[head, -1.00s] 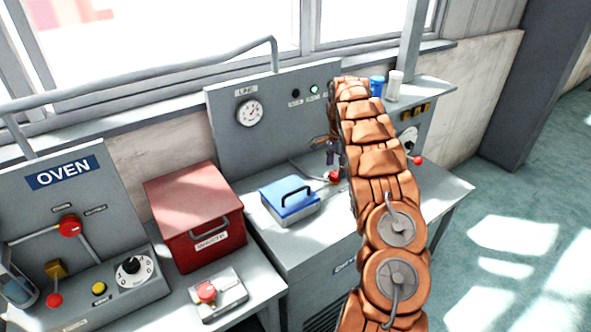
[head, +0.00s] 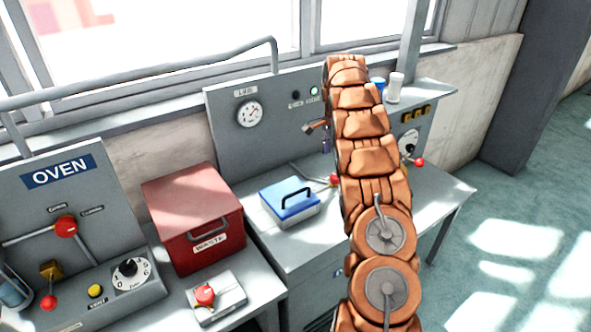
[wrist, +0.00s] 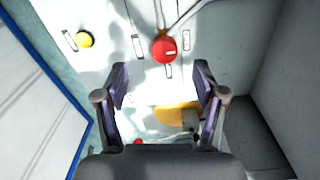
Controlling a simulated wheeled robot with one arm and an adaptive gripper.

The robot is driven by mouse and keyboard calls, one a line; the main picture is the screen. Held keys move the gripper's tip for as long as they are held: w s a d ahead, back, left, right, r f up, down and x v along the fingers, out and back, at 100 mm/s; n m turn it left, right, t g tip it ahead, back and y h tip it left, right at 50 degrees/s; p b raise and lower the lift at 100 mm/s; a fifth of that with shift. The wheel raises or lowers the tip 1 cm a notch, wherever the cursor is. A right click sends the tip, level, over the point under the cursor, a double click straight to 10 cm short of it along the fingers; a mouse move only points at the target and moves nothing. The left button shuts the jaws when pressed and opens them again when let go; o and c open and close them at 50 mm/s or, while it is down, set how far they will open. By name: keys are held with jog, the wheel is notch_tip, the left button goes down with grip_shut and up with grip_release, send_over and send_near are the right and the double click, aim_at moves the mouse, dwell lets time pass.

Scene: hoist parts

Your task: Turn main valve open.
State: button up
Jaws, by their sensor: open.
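In the wrist view a round red knob (wrist: 163,50) with a grey lever or pipe running up from it sits on a pale panel, with small labels around it. I take it for the main valve, but no readable name shows. My gripper (wrist: 160,80) is open and empty, with its two fingers spread below the knob in the picture and apart from it. In the head view a red knob (head: 335,180) with a grey bar shows on the right bench, partly hidden by my arm. My gripper is mostly hidden behind the arm there.
The wrist view also shows a yellow button (wrist: 85,40) and a yellow part (wrist: 178,115) between the fingers. In the head view a blue-lidded box (head: 290,202), a red waste box (head: 195,220) and the oven panel (head: 60,178) stand to the left. Floor is clear at right.

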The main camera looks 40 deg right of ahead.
jog(key=s+a+r+n, duration=0.2)
jog(key=s+a+r, duration=0.1)
jog(key=a, duration=0.4)
jog(key=s+a+r+n, duration=0.3)
jog(key=s+a, duration=0.1)
jog(key=a, duration=0.3)
jog(key=s+a+r+n+g, duration=0.1)
jog(key=s+a+r+n, duration=0.1)
jog(key=a, duration=0.6)
jog(key=shift+s+r+n, duration=0.3)
jog(key=shift+s+r, duration=0.35)
jog(key=shift+r, duration=0.1)
jog(key=shift+a, duration=0.1)
